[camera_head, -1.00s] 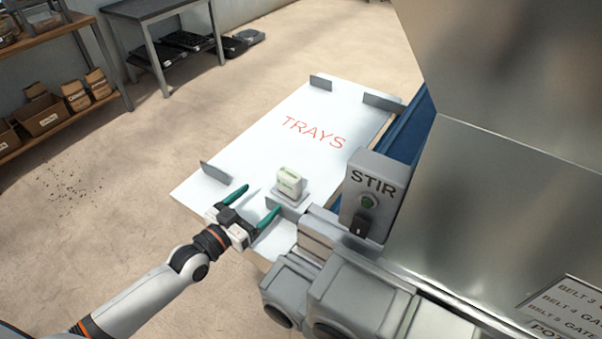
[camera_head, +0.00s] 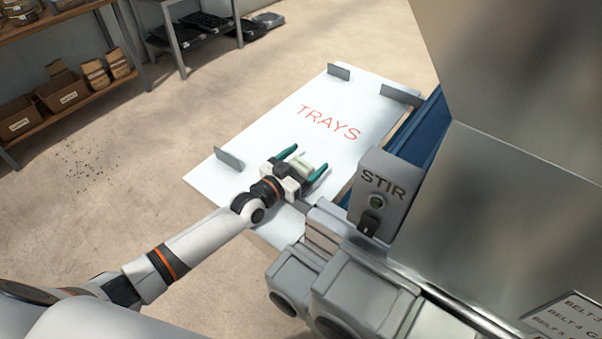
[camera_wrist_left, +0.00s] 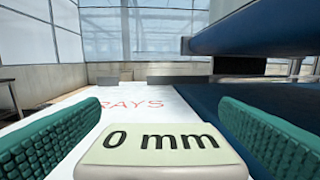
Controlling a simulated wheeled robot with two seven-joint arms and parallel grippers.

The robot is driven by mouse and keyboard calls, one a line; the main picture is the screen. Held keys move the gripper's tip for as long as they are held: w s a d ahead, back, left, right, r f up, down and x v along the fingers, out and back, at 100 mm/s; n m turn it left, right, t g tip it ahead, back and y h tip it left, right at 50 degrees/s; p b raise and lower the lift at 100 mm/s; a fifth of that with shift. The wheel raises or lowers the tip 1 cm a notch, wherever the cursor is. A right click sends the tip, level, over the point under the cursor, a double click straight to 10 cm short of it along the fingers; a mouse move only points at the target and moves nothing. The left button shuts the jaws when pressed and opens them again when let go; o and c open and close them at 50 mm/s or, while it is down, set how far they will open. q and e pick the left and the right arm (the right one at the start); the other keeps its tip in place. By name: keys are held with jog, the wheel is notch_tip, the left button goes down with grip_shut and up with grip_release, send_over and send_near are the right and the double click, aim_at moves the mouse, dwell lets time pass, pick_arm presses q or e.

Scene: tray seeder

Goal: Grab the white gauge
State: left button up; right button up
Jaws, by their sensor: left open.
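The white gauge (camera_head: 306,166) is at the near end of the white TRAYS board (camera_head: 268,112). In the left wrist view its pale face (camera_wrist_left: 160,145) reads "0 mm" and fills the lower middle. My left gripper (camera_head: 304,160) is open, with one green finger on either side of the gauge. In the wrist view the left finger (camera_wrist_left: 50,140) and the right finger (camera_wrist_left: 265,135) stand to its two sides; a small gap shows at the left. The gripper body hides the gauge's lower part in the head view. My right gripper is not in view.
A grey STIR box (camera_head: 385,192) with a knob and a green button stands right of the gauge, beside a large metal machine (camera_head: 520,190). Small grey stops (camera_head: 229,159) stand on the board's edges. The board's middle is clear. Shelves with boxes (camera_head: 62,92) are far left.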

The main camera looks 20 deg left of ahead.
pick_arm(q)
jog(key=shift+w+d, duration=0.2)
jog(key=shift+w, duration=0.1)
jog(key=c, duration=1.2)
